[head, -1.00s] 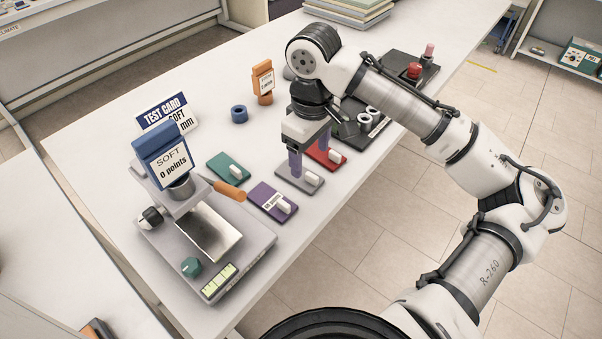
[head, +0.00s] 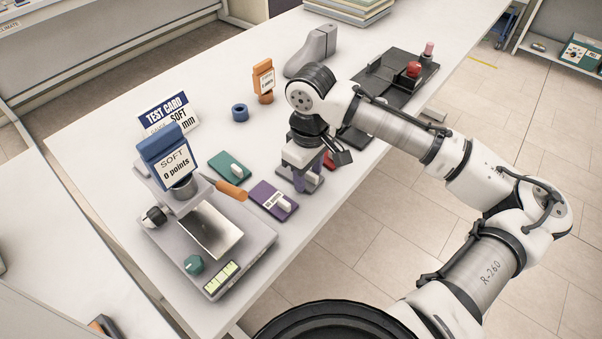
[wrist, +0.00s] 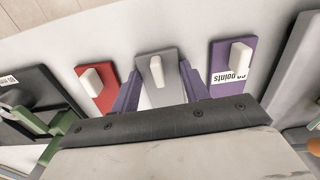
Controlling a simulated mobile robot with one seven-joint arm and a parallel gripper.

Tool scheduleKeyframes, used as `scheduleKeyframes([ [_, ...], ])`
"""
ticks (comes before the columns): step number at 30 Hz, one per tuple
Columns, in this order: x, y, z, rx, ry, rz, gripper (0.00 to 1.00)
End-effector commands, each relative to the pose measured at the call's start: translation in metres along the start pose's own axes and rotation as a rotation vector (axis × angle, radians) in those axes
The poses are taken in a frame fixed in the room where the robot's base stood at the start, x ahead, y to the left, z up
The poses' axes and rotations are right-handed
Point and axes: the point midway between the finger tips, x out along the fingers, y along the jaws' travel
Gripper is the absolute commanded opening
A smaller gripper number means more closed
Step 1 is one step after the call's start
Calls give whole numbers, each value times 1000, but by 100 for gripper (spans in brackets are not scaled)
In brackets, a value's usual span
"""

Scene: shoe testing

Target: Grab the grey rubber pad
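The grey rubber pad (head: 313,184) lies flat on the table between the purple and red pads. In the wrist view the grey pad (wrist: 171,60) carries an upright white tab (wrist: 156,70). My gripper (head: 307,178) is directly over this pad in the head view and partly covers it. In the wrist view my gripper (wrist: 160,82) is open, its two purple fingers spread on either side of the grey pad and tab. Nothing is held between them. I cannot tell how high the fingertips are above the table.
The purple pad (head: 267,197) and green pad (head: 226,167) lie to the left. The red pad (wrist: 93,77), mostly hidden in the head view, lies close on the other side. A tester (head: 257,250) stands at the front left. A black tray (head: 378,82) lies farther back.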

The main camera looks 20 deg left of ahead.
Motion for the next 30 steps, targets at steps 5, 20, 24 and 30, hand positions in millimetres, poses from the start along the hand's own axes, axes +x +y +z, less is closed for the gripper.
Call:
scheduleKeyframes([
  [5,0,0,0,0,0,0,22],
  [20,-26,0,-1,0,1,2,22],
  [24,-58,0,-1,0,2,3,22],
  [30,-115,0,-1,-1,3,2,22],
])
